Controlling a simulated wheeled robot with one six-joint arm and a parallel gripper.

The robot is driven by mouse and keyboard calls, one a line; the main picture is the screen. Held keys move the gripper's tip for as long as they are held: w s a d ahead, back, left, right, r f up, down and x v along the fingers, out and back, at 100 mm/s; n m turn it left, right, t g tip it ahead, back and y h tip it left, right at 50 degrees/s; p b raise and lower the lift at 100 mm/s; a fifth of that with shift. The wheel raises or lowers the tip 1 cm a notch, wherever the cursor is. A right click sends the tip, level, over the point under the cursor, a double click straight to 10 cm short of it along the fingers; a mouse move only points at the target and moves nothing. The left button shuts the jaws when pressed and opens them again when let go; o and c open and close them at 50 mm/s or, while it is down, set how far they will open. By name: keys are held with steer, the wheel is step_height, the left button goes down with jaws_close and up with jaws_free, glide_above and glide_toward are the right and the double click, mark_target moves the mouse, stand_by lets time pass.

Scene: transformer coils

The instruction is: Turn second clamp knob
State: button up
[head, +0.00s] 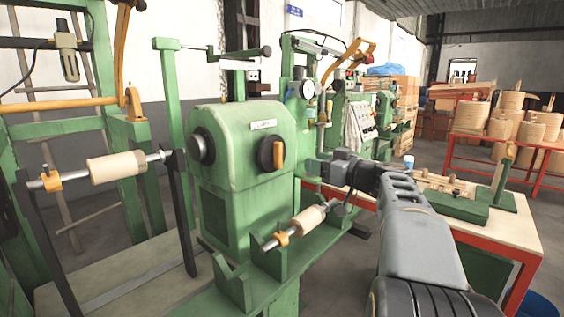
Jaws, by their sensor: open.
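A wooden roller (310,217) sits on a shaft in the green cradle at the front of the machine, with an orange clamp (282,239) at its left end. Another roller (116,167) on a shaft at the left has an orange clamp (51,180) near its left end. A black round knob with an orange handle (278,154) is on the machine's face. I cannot tell which is the second clamp knob. My gripper (313,166) is open, right of the orange handle and above the front roller, apart from both clamps. Its fingers are small and hard to make out.
The green winding machine (236,134) fills the middle. A red-edged workbench (510,225) with a green fixture stands at the right, behind my arm. A blue bin (538,305) is on the floor at lower right. Coils (473,116) stand on a red rack behind.

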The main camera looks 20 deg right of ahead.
mark_target(281, 154)
steer(key=p+x, duration=0.1)
steer(key=x, duration=1.1)
steer(key=shift+a, duration=0.1)
jaws_close()
